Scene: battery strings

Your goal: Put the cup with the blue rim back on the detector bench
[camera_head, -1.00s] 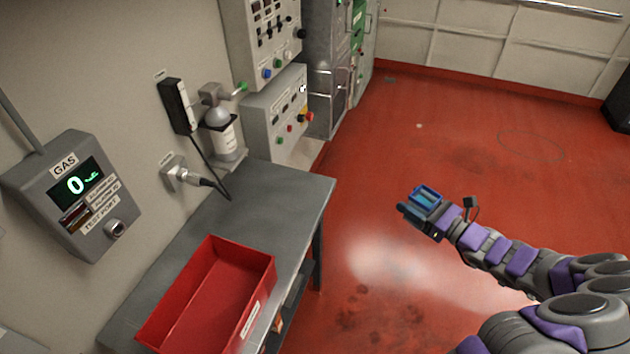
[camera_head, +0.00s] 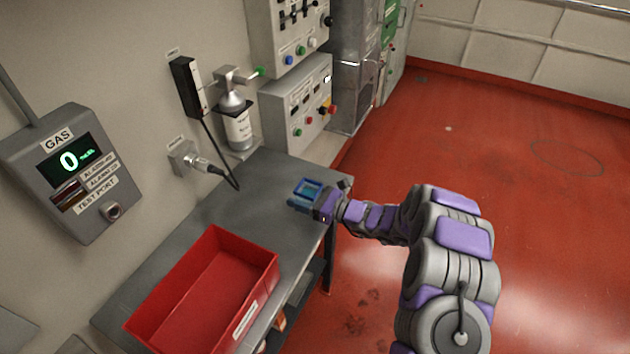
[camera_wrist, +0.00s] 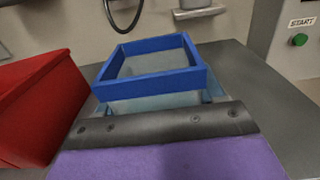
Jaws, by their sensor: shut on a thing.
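The cup with the blue rim (camera_wrist: 153,72) is square, with a pale, see-through body below a blue band. My gripper (camera_head: 306,197) is shut on the cup, which also shows in the head view (camera_head: 309,187). My gripper holds it over the right part of the grey detector bench (camera_head: 255,200), near the bench's right edge. In the wrist view the cup is roughly upright, and the gripper (camera_wrist: 160,108) hides its lower part. I cannot tell whether the cup's base touches the bench top.
A red bin (camera_head: 180,285) stands on the front of the bench; it shows left of the cup in the wrist view (camera_wrist: 35,110). A bottle in a wall holder (camera_head: 237,125) and a cable plug (camera_head: 195,162) are at the back. The bench middle is clear.

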